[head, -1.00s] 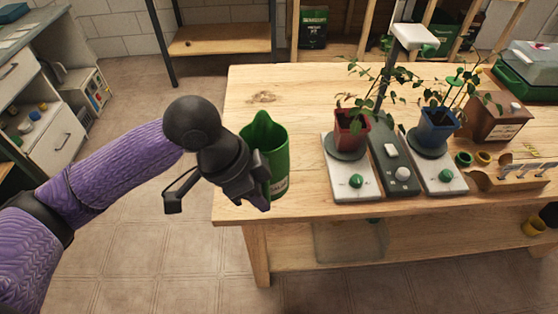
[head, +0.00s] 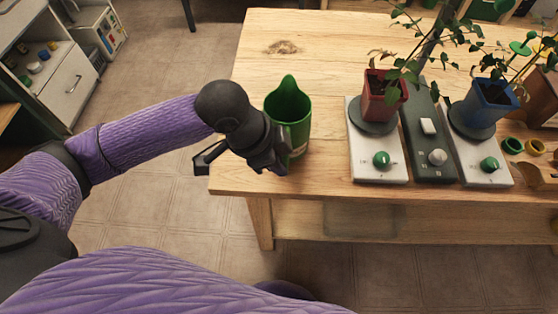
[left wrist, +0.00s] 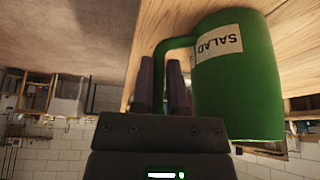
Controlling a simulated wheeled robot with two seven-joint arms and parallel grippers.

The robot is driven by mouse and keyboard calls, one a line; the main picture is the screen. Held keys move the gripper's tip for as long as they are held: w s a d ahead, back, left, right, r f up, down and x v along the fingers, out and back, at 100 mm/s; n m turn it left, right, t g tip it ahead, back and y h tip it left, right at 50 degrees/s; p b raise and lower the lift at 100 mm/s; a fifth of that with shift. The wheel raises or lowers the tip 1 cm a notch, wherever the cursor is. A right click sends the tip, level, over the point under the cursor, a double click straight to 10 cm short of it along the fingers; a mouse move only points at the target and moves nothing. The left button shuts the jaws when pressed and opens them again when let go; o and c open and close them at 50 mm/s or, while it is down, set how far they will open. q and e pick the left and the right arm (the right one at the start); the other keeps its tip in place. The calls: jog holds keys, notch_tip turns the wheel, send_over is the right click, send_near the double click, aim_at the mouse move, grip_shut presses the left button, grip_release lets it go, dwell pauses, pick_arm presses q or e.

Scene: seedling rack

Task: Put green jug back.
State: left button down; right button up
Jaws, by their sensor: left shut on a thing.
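The green jug (head: 293,117) is upright at the left part of the wooden table (head: 310,55), near its front left corner. My left gripper (head: 278,158) is at the jug's left front side. In the left wrist view the jug (left wrist: 240,85) shows upside down with a "SALAD" label, and the fingers (left wrist: 163,88) are shut on its handle (left wrist: 172,46). The jug's base looks to be on or very close to the tabletop; I cannot tell which. My right gripper is out of view.
A red pot (head: 384,95) and a blue pot (head: 482,105) with plants stand on white scale-like bases to the right. A grey unit (head: 428,130) with a knob sits between them.

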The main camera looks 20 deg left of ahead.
pick_arm(q)
jog(key=shift+r, duration=0.15)
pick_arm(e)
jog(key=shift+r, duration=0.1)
pick_arm(q)
jog(key=c, duration=0.7)
grip_release()
jog(key=shift+c, duration=0.2)
jog(key=shift+o, duration=0.5)
jog(key=p+v, duration=0.5)
jog(key=v, duration=0.7)
jog(key=shift+p, duration=0.4)
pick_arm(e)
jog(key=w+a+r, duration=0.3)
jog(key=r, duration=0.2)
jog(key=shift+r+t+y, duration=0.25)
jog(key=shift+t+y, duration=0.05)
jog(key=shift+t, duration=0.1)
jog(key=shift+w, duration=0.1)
